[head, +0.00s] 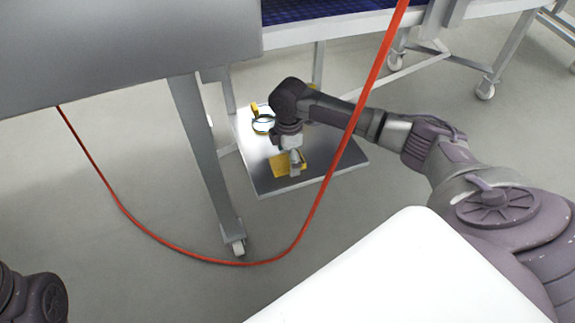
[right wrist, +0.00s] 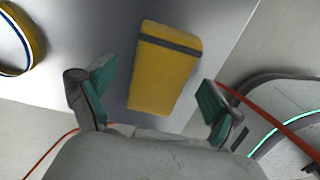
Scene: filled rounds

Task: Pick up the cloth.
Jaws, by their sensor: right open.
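The cloth (head: 279,168) is a yellow folded pad lying on a low grey metal shelf (head: 338,163). In the right wrist view the cloth (right wrist: 162,75) shows whole, with a dark grey band across its far end. My right gripper (head: 295,164) is just over the cloth and hides part of it in the head view. In the right wrist view its two green-padded fingers (right wrist: 152,100) stand apart, one to each side of the cloth's near end, with nothing between them held. My left gripper is not in view.
A round yellow-rimmed thing (head: 263,123) lies on the shelf behind the gripper. A red cable (head: 358,105) hangs in front of my right arm and loops low to the left. A table leg (head: 208,155) on a caster stands left of the shelf. The floor nearby is clear.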

